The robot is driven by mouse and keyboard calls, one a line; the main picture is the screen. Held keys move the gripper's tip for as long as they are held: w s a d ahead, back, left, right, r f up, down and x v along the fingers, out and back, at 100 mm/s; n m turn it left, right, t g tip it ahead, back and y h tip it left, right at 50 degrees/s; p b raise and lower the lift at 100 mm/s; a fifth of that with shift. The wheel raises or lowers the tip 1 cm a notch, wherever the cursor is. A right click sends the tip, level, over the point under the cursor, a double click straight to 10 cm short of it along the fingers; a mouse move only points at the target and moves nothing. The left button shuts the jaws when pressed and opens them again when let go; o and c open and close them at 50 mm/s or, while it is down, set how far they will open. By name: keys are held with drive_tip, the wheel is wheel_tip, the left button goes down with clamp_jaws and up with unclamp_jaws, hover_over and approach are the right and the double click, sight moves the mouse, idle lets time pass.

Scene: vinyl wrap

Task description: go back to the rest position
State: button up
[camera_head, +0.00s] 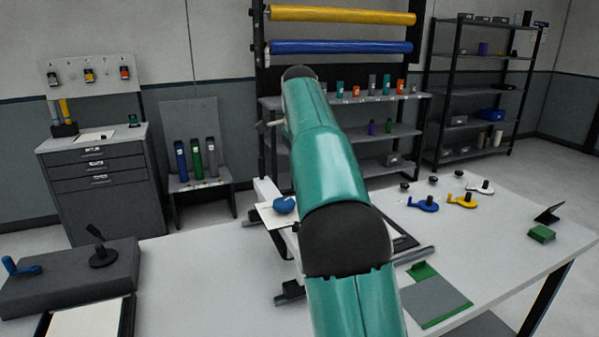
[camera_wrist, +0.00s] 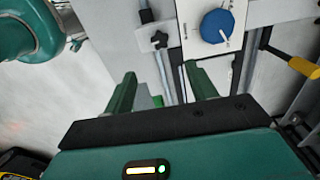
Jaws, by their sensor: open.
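My gripper (camera_wrist: 160,95) shows in the wrist view with two green fingers spread apart and nothing between them. It is above a machine on the table, with a blue knob (camera_wrist: 216,26) on a white plate just beyond the right finger. In the head view my green arm reaches forward over the table and hides much of the machine; my gripper cannot be made out there. The blue knob also shows in the head view (camera_head: 284,205), left of my arm.
The white table (camera_head: 200,270) bears a grey block (camera_head: 70,285) at left, blue (camera_head: 423,204) and yellow (camera_head: 462,201) handled tools at right, a grey-green pad (camera_head: 436,300) and a green block (camera_head: 541,234). A drawer cabinet (camera_head: 105,190) and shelves (camera_head: 470,95) stand behind.

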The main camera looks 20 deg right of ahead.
idle(0.4)
drive_tip(key=s+a+n+t, duration=0.2)
drive_tip(key=s+a+n, duration=0.15)
drive_tip(key=s, duration=0.45)
drive_tip(key=s+a+n+t, duration=0.1)
drive_tip(key=s+a+n, duration=0.2)
drive_tip(key=s+n, duration=0.35)
drive_tip(key=s+a+f+n+t, duration=0.1)
drive_tip(key=s+a+f+n, duration=0.2)
drive_tip(key=s+f, duration=0.3)
drive_tip(key=s+a+f+n+t, duration=0.1)
drive_tip(key=s+a+f+n, duration=0.2)
drive_tip(key=s, duration=0.9)
wheel_tip(320, 180, down, 4)
drive_tip(key=shift+s+r+n+t, duration=0.1)
drive_tip(key=shift+s+n+t, duration=0.2)
drive_tip(key=shift+n, duration=0.8)
